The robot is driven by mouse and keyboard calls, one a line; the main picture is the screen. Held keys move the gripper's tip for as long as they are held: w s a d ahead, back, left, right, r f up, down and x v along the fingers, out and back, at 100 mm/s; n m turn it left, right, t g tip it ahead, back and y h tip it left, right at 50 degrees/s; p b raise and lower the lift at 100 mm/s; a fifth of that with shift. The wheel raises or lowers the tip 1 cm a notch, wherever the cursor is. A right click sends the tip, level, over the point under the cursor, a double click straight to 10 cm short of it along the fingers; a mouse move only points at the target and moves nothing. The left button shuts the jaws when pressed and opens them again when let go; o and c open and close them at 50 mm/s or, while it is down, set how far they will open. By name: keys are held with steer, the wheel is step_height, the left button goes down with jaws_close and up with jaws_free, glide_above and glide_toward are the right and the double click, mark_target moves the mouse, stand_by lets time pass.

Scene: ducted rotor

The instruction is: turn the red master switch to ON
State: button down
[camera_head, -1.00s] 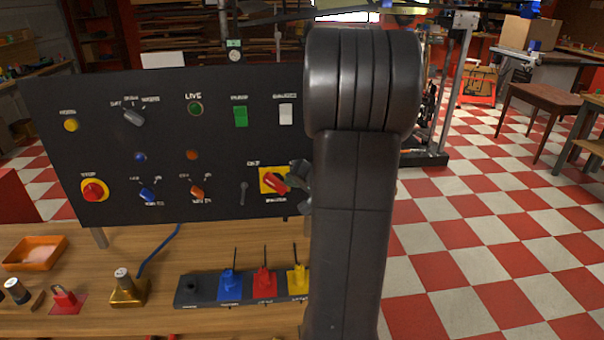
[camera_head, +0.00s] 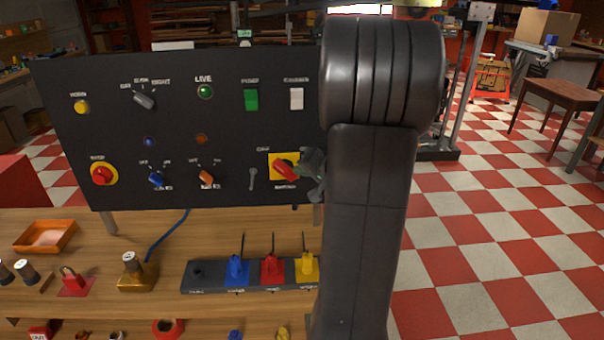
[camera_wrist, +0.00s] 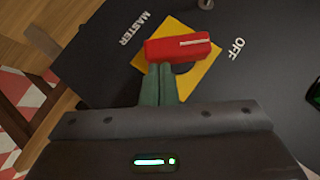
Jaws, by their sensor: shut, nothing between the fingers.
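The red master switch (camera_head: 285,171) is a bar handle on a yellow plate (camera_head: 276,159), at the lower right of the black panel. In the head view its bar slants down to the right. The wrist view shows the red bar (camera_wrist: 178,48) close up, with OFF at its right and MASTER at its left; I cannot see an ON label. My gripper (camera_wrist: 158,70) is shut and empty, its green fingertips right against or just beside the bar's long side. I cannot tell whether they touch. In the head view my gripper (camera_head: 303,168) is partly hidden by my arm.
The black panel (camera_head: 110,130) also carries a green LIVE lamp (camera_head: 205,91), a red stop button (camera_head: 103,174) and several other switches. A rack with blue, red and yellow pieces (camera_head: 192,284) stands on the wooden bench (camera_head: 160,225) below.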

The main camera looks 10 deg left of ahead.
steer(key=shift+f+m+y+b, duration=0.3)
steer(key=shift+f+b, duration=0.1)
steer(key=shift+b, duration=0.9)
steer(key=a+f+m+t+y+b, duration=0.1)
steer(key=m+y+b, duration=0.1)
steer(key=b, duration=0.7)
steer(key=f+m+t+y+b, duration=0.2)
steer(key=m+y+b, duration=0.1)
steer(key=b, duration=0.7)
steer(key=a+f+m+t+y+b, duration=0.1)
steer(key=f+m+y+b, duration=0.1)
steer(key=b, duration=0.7)
steer(key=shift+s+a+m+t+y, duration=0.2)
steer(key=shift+m+y, duration=0.1)
steer(key=shift+m, duration=0.4)
steer(key=shift+s+a+m+t+y, duration=0.2)
steer(key=shift+m+y, duration=0.1)
steer(key=shift+m, duration=0.4)
steer(key=shift+a+b, duration=0.15)
steer(key=shift+b, duration=0.3)
steer(key=s+d+f+b, duration=0.1)
steer(key=s+d+f, duration=0.3)
steer(key=d+f, duration=0.3)
steer(key=d, duration=0.2)
steer(key=shift+s+d+f+b, duration=0.3)
steer(key=shift+d+b, duration=0.05)
